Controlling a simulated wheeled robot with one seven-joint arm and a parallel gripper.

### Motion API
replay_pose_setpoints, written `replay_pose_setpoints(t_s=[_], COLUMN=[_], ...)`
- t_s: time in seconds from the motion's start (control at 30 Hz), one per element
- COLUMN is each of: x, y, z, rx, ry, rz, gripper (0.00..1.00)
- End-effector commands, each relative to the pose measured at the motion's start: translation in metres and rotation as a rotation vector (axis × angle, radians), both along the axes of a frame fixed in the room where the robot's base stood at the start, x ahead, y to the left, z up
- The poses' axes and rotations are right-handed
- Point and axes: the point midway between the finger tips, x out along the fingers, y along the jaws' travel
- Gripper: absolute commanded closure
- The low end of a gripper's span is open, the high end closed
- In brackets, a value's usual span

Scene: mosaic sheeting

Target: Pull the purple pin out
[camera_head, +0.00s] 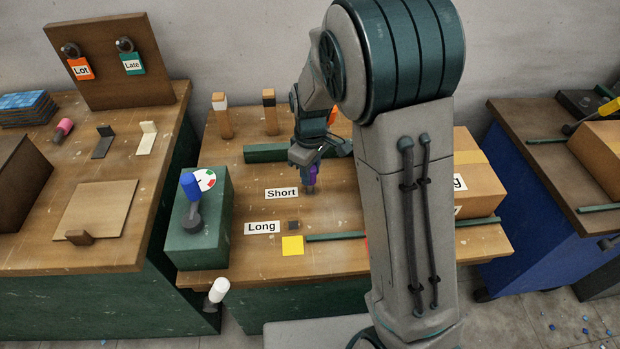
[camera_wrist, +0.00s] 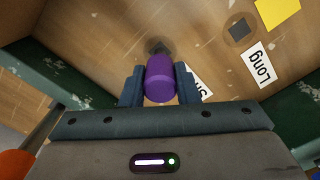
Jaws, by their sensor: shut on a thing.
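The purple pin (camera_wrist: 160,80) is between the two fingers of my gripper (camera_wrist: 160,88) in the wrist view, and the fingers are shut on it. I cannot tell whether the pin's lower end sits in the socket.
A dark square socket (camera_head: 293,225) stands by the "Long" label (camera_head: 262,227), with a yellow square (camera_head: 292,246) below it. A green box (camera_head: 199,225) is at the table's left, a cardboard box (camera_head: 478,173) at its right. A green bar (camera_head: 266,153) lies behind.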

Motion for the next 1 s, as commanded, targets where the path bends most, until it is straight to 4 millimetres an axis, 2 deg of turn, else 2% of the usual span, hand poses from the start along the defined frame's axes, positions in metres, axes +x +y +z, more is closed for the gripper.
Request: replay_pose_setpoints(t_s=[0.3, 0.53, 0.7, 1.0], x=[-0.017, -0.029, -0.033, -0.034], y=[-0.06, -0.096, -0.109, -0.112], z=[0.036, 0.059, 0.067, 0.069], rx=[0.0, 0.0, 0.0, -0.001], ry=[-0.003, -0.002, 0.0, 0.001], rz=[-0.005, -0.004, -0.002, 0.0], gripper=[0.97, 0.97, 0.97, 0.97])
